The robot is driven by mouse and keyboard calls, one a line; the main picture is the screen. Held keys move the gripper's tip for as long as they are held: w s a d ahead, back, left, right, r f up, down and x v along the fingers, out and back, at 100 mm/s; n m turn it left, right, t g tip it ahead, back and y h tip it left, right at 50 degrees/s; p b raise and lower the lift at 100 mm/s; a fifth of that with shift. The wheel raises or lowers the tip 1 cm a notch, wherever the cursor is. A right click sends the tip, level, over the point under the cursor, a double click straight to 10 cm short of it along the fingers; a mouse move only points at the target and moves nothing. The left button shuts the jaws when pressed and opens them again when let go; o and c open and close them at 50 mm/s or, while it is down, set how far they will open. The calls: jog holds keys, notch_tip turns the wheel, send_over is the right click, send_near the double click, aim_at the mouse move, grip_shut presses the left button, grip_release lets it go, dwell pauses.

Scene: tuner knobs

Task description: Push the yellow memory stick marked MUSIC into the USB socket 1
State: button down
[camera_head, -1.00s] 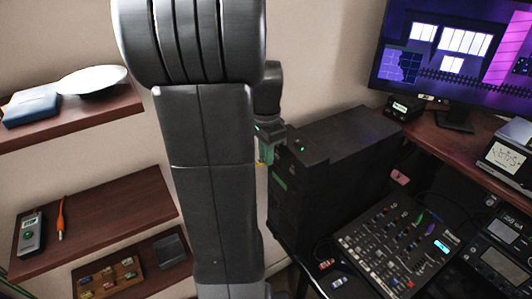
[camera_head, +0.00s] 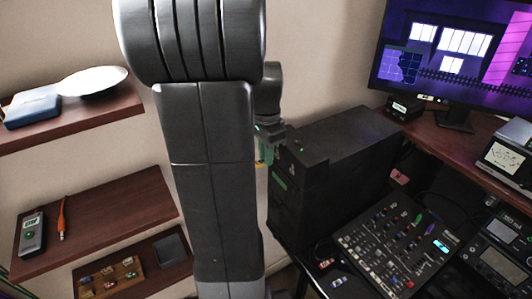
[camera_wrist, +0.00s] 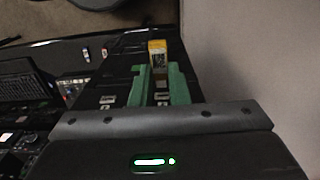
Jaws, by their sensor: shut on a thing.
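The yellow memory stick (camera_wrist: 158,55) shows in the wrist view at the tips of my gripper (camera_wrist: 158,72). Its green fingers are shut on the stick. Dark marking shows on the stick's face, but I cannot read it. In the head view my gripper (camera_head: 265,153) is beside the front of the black computer tower (camera_head: 345,150), partly hidden by my arm. Light socket-like fittings (camera_wrist: 107,100) show on the dark surface left of the fingers in the wrist view. I cannot tell which is socket 1, or whether the stick touches any socket.
A mixer (camera_head: 398,240) and two small sticks (camera_head: 338,282) lie on the desk right of the tower. A monitor (camera_head: 455,50) stands behind. Shelves at left hold a white dish (camera_head: 92,82) and a wooden block with several small items (camera_head: 110,277).

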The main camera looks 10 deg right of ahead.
jog(key=shift+w+d, duration=0.2)
jog(key=shift+d, duration=0.35)
jog(key=shift+w+d, duration=0.2)
jog(key=shift+d, duration=0.35)
jog(key=c, duration=1.3)
grip_release()
jog(key=shift+r, duration=0.15)
notch_tip(320, 180, up, 14)
jog(key=shift+f+b, duration=0.2)
jog(key=shift+b, duration=0.15)
jog(key=shift+f, duration=0.1)
jog(key=f, duration=0.7)
jog(key=f+p, duration=0.1)
jog(key=f, duration=0.5)
jog(key=shift+s+a+f, duration=0.1)
jog(key=shift+a+f, duration=0.1)
jog(key=shift+f, duration=0.15)
jog(key=shift+r, duration=0.1)
